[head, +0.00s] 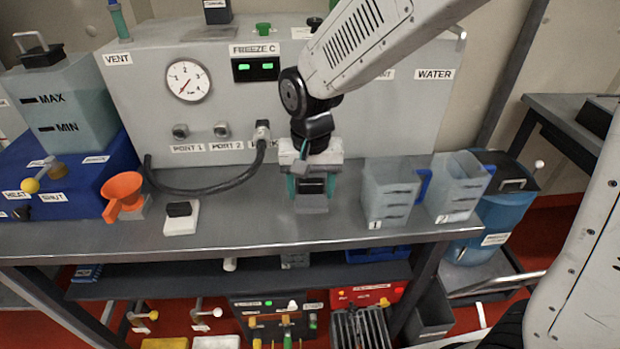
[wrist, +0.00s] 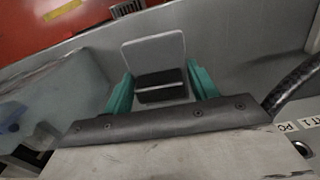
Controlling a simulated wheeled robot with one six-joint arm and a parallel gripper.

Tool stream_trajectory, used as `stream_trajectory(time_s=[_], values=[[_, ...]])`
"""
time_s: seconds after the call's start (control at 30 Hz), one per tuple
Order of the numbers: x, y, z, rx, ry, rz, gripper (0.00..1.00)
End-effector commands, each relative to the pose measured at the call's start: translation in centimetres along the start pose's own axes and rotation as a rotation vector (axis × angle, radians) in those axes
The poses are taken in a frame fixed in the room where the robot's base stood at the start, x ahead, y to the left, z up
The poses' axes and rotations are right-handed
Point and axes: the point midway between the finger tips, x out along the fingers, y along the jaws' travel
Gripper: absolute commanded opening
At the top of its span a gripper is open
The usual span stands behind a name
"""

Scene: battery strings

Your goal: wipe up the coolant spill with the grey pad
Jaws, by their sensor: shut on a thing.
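My gripper (head: 311,186) is low over the middle of the grey bench, its teal fingers shut on the black handle of the grey pad (head: 311,204). In the wrist view, the handle sits between the fingers of my gripper (wrist: 160,88), and the flat grey pad (wrist: 153,51) shows beyond it. The pad is at or just above the bench top; I cannot tell whether it touches. I cannot make out the coolant spill in either view; the pad and gripper cover part of the bench.
Two clear jugs marked 1 (head: 388,196) and 2 (head: 458,190) stand close to the right. A white pad with a black handle (head: 181,220) and an orange funnel (head: 122,192) are at left. A black hose (head: 215,188) curves behind. Bare bench (head: 255,215) lies between.

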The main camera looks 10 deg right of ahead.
Motion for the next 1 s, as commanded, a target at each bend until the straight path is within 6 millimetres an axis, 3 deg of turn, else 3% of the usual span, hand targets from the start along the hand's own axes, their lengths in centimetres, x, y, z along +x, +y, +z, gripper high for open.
stream_trajectory(time_s=[0.3, 1.0], values=[[-2.1, 0.2, -0.1, 0.004, 0.001, 0.0, 0.3], [-2.1, 0.2, -0.1, 0.004, 0.0, 0.0, 0.3]])
